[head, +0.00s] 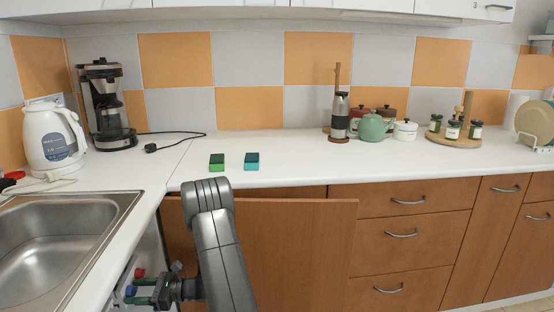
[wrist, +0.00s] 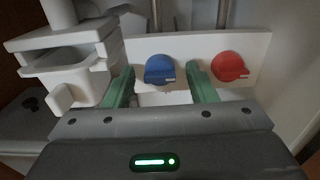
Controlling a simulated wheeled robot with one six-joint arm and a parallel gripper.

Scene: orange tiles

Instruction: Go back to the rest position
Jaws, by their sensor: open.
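My gripper (head: 140,295) is low in the open space under the counter in the head view, with my arm reaching down and left to it. In the wrist view my gripper (wrist: 160,70) has its two green fingers spread apart. A blue knob (wrist: 159,69) on a white panel (wrist: 200,45) shows between the fingertips, with no clear contact. A red knob (wrist: 230,66) is on the same panel, right of the fingers. The head view also shows the blue knob (head: 130,290) and the red knob (head: 139,273).
White plumbing (wrist: 75,60) stands close left of the fingers. An open brown cabinet door (head: 300,240) is right of my arm. The sink (head: 50,240) is left. Green (head: 217,162) and teal (head: 252,161) blocks lie on the counter (head: 290,172). A kettle (head: 52,135) and coffee maker (head: 105,105) stand at back left.

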